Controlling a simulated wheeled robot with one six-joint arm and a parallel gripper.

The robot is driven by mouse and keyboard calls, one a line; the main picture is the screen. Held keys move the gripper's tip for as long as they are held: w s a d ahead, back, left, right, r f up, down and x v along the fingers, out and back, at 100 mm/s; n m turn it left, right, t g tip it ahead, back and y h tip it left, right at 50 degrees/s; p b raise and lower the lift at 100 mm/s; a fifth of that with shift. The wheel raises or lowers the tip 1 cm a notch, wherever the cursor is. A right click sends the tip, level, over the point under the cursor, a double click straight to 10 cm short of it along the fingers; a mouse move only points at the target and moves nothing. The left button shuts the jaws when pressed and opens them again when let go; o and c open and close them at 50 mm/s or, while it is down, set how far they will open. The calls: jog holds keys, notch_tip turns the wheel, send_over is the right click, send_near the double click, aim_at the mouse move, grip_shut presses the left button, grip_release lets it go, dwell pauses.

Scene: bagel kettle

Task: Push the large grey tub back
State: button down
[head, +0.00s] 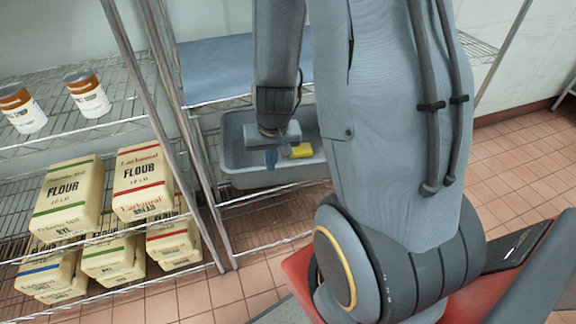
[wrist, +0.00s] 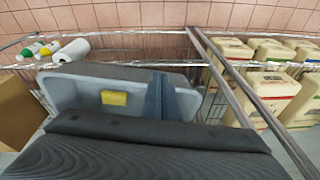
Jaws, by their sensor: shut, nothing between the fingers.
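The large grey tub (head: 238,134) sits on a wire shelf behind the metal posts, partly hidden by my arm. It also shows in the wrist view (wrist: 72,91), with its open top toward the camera. A yellow block (head: 300,151) lies in it and shows in the wrist view too (wrist: 114,98). My gripper (head: 271,160) points down over the tub in the head view, with its bluish fingers together and empty. In the wrist view the fingers (wrist: 160,97) overlap the tub's right part. I cannot tell whether they touch the tub.
Flour bags (head: 68,197) fill the shelves to the left, with cans (head: 87,93) above them. A metal post (head: 185,135) stands just left of the tub. A blue-grey shelf surface (head: 217,68) lies above and behind the tub. Bottles (wrist: 48,49) and a white roll (wrist: 72,51) show beyond the tub.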

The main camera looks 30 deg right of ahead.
aim_at(286, 168)
jog(key=shift+m+h, duration=0.6)
jog(key=shift+m, duration=0.2)
jog(key=shift+w+d+f+p, duration=0.45)
jog(key=shift+w+d+f, duration=0.8)
jog(key=shift+f, duration=0.9)
jog(key=shift+w+d+f+p, duration=0.45)
jog(key=shift+w+d+f, duration=0.3)
jog(key=shift+d+f, duration=1.15)
jog(key=shift+w+d+f+p, duration=0.45)
jog(key=shift+w+d+f, duration=0.65)
jog(key=shift+f, duration=1.3)
jog(key=shift+d, duration=0.1)
jog(key=w+d, duration=0.1)
jog(key=w, duration=0.1)
jog(key=w+d, duration=0.1)
jog(key=shift+w+d, duration=0.15)
jog(key=shift+w, duration=0.25)
